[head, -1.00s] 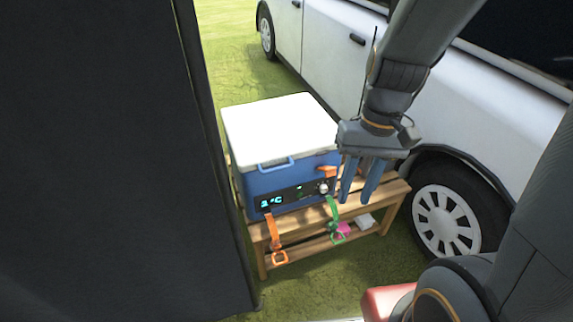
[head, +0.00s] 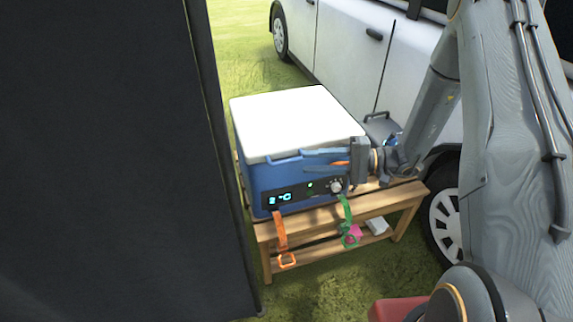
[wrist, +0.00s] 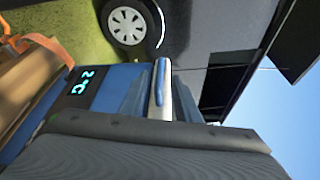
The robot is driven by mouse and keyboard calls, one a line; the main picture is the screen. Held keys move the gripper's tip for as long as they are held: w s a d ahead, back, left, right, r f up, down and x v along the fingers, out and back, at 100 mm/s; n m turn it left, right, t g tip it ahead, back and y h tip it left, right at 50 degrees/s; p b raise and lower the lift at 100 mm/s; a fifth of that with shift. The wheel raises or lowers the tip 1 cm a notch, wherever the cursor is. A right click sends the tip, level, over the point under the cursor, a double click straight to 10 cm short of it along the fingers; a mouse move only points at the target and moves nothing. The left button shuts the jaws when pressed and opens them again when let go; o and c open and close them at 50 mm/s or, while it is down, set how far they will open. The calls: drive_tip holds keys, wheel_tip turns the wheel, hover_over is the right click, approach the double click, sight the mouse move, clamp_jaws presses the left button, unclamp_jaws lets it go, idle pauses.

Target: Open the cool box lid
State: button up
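The cool box (head: 262,182) has a blue body and a white lid (head: 295,115), which lies flat and closed. A blue handle (head: 272,161) is on the lid's front edge; it also shows in the wrist view (wrist: 160,75). My gripper (head: 305,159) is at the front right of the box, its fingers pointing left along the front edge. The fingers are apart, one above the other, and nothing is held. In the wrist view the handle appears between the two fingers, beyond the tips. An orange latch (head: 341,163) shows partly between the fingers.
The box stands on a wooden slatted bench (head: 372,206) with orange (head: 280,232) and green (head: 345,210) straps hanging in front. A white van (head: 345,45) is close behind. A dark panel (head: 110,160) blocks the left. Grass lies around.

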sight(292, 162)
drive_tip(key=a, duration=0.5)
drive_tip(key=w+a, duration=0.1)
drive_tip(key=a, duration=0.1)
drive_tip(key=shift+a+f+p, duration=0.3)
drive_tip(key=shift+f+p, duration=0.05)
drive_tip(key=shift+f, duration=0.05)
clamp_jaws()
